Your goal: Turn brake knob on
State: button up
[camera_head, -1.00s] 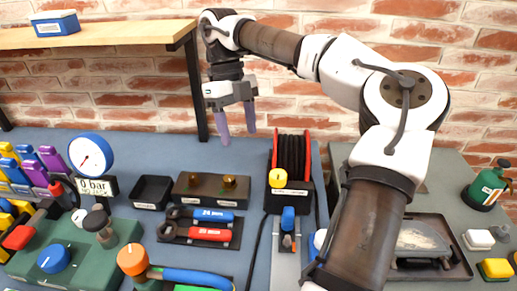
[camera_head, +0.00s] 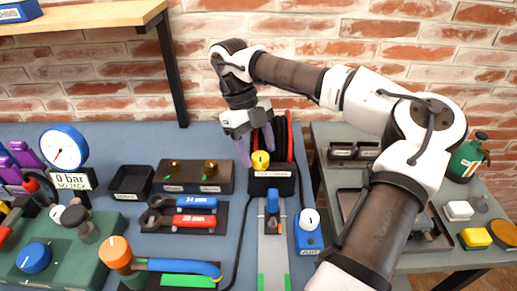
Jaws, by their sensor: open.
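A yellow round knob (camera_head: 260,161) sits on top of a black labelled box at the front of the red and black reel (camera_head: 290,139). The label is too small to read, so I cannot confirm that it is the brake knob. My gripper (camera_head: 257,153) is open and points down, with its two purple fingers close to the yellow knob. One finger is at the knob's left and the other overlaps its right side in the picture. I cannot tell whether they touch it. My gripper hides part of the reel.
A box with two brass fittings (camera_head: 193,176) stands left of the reel. A slide with a blue handle (camera_head: 272,202) is in front. A wooden shelf (camera_head: 90,17) overhangs the left.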

jog(key=shift+s+d+f, duration=0.1)
jog(key=shift+f, duration=0.35)
jog(key=c, duration=1)
